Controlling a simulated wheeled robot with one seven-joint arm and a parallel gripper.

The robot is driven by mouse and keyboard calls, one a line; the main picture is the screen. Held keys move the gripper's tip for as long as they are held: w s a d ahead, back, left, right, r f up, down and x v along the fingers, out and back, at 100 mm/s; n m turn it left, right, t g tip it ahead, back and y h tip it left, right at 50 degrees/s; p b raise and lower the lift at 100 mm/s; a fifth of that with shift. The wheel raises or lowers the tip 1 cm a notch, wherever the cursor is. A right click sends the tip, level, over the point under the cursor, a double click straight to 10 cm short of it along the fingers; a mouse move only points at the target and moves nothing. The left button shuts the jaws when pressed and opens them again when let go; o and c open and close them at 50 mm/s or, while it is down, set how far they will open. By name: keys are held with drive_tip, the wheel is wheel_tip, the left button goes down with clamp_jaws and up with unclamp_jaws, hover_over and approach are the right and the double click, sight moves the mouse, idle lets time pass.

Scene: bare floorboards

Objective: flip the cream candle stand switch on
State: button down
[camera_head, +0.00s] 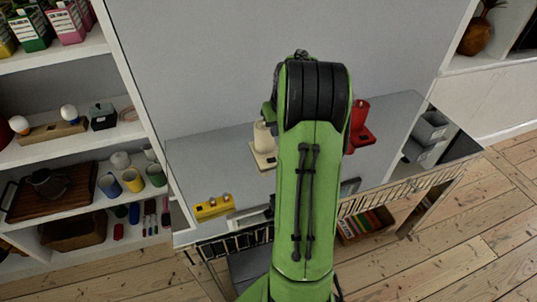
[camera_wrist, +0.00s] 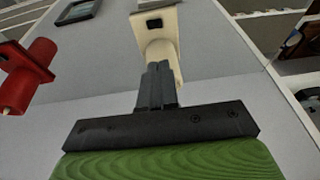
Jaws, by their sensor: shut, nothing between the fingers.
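The cream candle stand (camera_head: 262,158) is on the grey table just left of my arm in the head view, partly hidden by it. In the head view my gripper is hidden behind my arm.
A red candle stand (camera_head: 362,136) is right of my arm, also at left in the wrist view (camera_wrist: 36,65). A yellow block with knobs (camera_head: 212,207) lies at the table's front left. A loaded shelf (camera_head: 70,148) stands at left. The table between the stands looks clear where visible.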

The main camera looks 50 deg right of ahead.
sight(269, 160)
drive_tip(key=b+x, duration=0.1)
drive_tip(key=x, duration=0.3)
drive_tip(key=b+x, duration=0.1)
drive_tip(key=x, duration=0.3)
drive_tip(key=b+x, duration=0.1)
drive_tip(key=x, duration=0.4)
drive_tip(key=shift+s+a+f, duration=0.2)
drive_tip(key=shift+s+a, duration=0.05)
drive_tip(key=shift+s, duration=0.15)
drive_tip(key=shift+f, duration=0.35)
drive_tip(key=shift+a+f+b, duration=0.2)
drive_tip(key=shift+f+b, duration=0.15)
drive_tip(key=shift+a, duration=0.1)
drive_tip(key=shift+s, duration=0.1)
